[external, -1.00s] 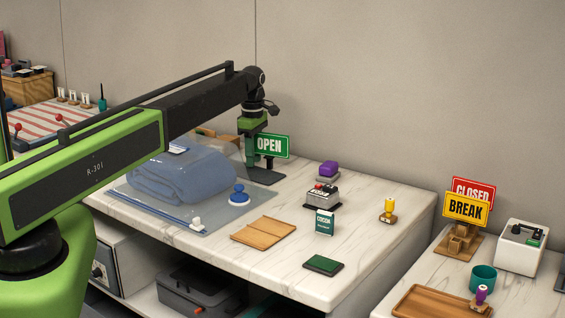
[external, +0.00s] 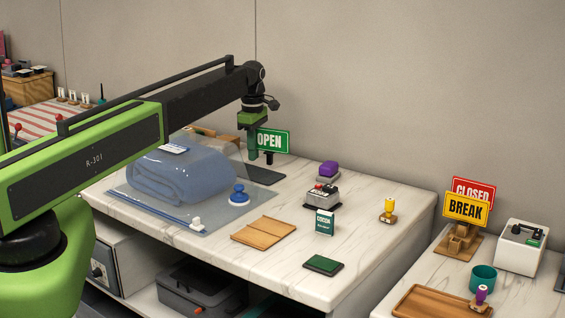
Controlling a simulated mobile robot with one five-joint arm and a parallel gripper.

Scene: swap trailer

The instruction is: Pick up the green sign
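The green sign (external: 273,141) reads OPEN in white and is upright with a short dark post below it. It is at the back of the white marble counter, in front of the wall. My gripper (external: 253,154) points down at the sign's left side and overlaps its left edge. It appears shut on the sign, which has risen with it, though the contact is partly hidden behind the fingers. A dark flat plate (external: 265,176) lies on the counter below, and the post's lower end appears to be above it.
A folded blue blanket under a clear cover (external: 182,174) is left of my gripper. A purple-topped device (external: 328,169), grey box (external: 322,195), cocoa packet (external: 325,222) and yellow stamp (external: 389,208) stand to the right. Red CLOSED (external: 474,188) and yellow BREAK (external: 466,208) signs stand on the right counter.

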